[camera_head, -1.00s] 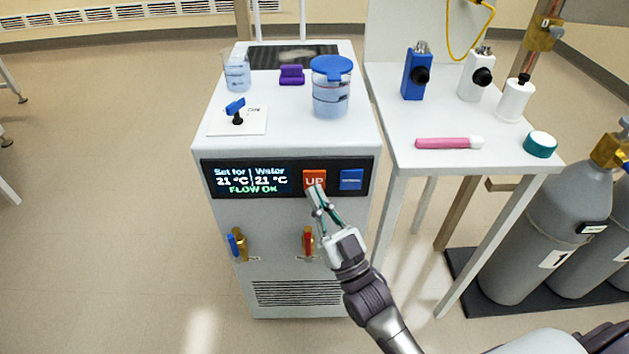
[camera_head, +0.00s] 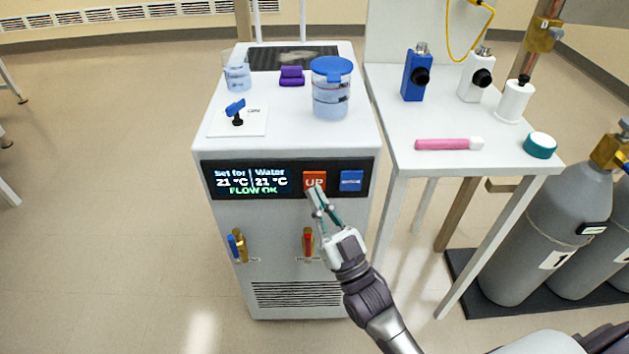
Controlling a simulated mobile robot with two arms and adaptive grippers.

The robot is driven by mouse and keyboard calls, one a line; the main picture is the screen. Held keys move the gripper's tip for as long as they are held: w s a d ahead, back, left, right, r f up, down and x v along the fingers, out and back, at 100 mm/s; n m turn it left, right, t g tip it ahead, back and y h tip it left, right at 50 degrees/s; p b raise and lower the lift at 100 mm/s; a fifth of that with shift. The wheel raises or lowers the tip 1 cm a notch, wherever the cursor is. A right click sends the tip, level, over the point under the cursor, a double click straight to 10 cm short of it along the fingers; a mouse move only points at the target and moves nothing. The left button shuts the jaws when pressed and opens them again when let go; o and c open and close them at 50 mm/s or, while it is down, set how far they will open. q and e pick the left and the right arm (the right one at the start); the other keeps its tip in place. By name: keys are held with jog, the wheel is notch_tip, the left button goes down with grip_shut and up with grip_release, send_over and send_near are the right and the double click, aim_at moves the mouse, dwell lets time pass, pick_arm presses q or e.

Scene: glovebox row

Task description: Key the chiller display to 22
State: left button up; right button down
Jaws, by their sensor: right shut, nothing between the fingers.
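The chiller (camera_head: 290,221) is a white cabinet with a black front panel. Its display (camera_head: 251,181) reads "Set for 21 °C", "Water 21 °C" and "FLOW OK". To the right of the display are an orange UP button (camera_head: 315,179) and a blue button (camera_head: 351,181) whose label is too small to read. My right gripper (camera_head: 315,194) is shut and empty, with its fingertips at the lower edge of the UP button. I cannot tell whether they touch it. My left gripper is not in view.
On the chiller top stand a blue-lidded jar (camera_head: 331,90), a beaker (camera_head: 237,76), a purple item (camera_head: 291,76) and a blue-handled valve (camera_head: 236,112). A white side table (camera_head: 408,158) with bottles stands at the right. Gas cylinders (camera_head: 545,235) stand beyond it.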

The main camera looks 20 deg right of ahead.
jog(key=shift+w, duration=0.1)
dwell(0.3)
jog(key=shift+w+d, duration=0.1)
jog(key=shift+w, duration=0.25)
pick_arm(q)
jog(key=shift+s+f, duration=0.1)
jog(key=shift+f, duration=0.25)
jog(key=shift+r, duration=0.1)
